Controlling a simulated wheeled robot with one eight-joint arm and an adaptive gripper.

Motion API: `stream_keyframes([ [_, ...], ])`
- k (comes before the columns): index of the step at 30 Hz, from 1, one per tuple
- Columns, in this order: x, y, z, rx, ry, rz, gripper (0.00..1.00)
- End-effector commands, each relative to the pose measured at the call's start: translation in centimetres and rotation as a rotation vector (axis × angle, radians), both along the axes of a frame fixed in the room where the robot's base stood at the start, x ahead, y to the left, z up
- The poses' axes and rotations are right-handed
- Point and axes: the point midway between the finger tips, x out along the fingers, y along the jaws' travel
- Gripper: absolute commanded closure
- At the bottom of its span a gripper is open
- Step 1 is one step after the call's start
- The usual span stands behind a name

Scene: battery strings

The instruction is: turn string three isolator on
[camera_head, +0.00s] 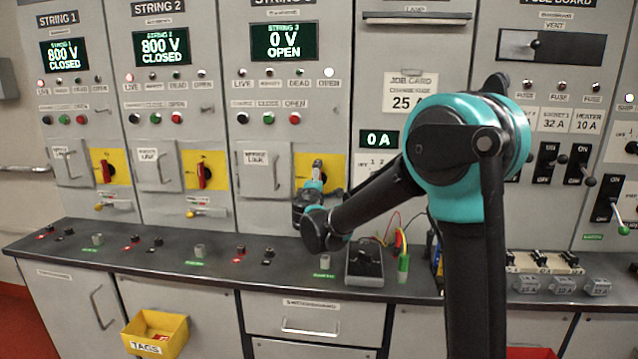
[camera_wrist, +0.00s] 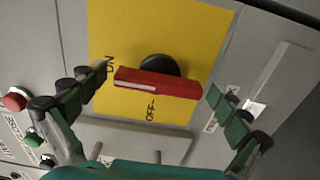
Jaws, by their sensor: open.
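The string three panel (camera_head: 256,100) carries a display (camera_head: 285,41) reading "0 V OPEN". Its yellow isolator plate (camera_head: 335,170) is partly hidden behind my gripper (camera_head: 312,190) in the head view. In the wrist view, the red isolator handle (camera_wrist: 172,86) sits on a black hub (camera_wrist: 160,65) over the yellow plate (camera_wrist: 185,28). The handle lies across the picture, its white-striped end on the left, near the "ON" mark. "OFF" is printed below it. My gripper (camera_wrist: 157,81) is open, one finger beyond each handle end.
The string 1 (camera_head: 68,55) and string 2 (camera_head: 165,47) displays read "800 V CLOSED". A grey locker door (camera_head: 260,165) with a handle stands left of the plate. The bench (camera_head: 215,248) below holds terminals and a grey box (camera_head: 364,266). A yellow tag bin (camera_head: 155,335) hangs lower left.

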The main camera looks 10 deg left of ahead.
Motion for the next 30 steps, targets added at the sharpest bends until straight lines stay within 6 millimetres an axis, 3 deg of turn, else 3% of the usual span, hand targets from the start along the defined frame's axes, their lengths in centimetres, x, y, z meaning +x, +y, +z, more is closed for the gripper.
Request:
stream_keyframes([
  [5,-2.2,0.1,0.0,0.0,0.0,0.002,0.0],
  [18,-10.4,0.4,0.0,0.0,0.0,0.003,0.0],
  [23,-11.6,0.4,0.0,0.0,0.0,0.001,0.0],
  [30,-11.8,0.4,0.0,0.0,0.0,0.0,0.0],
])
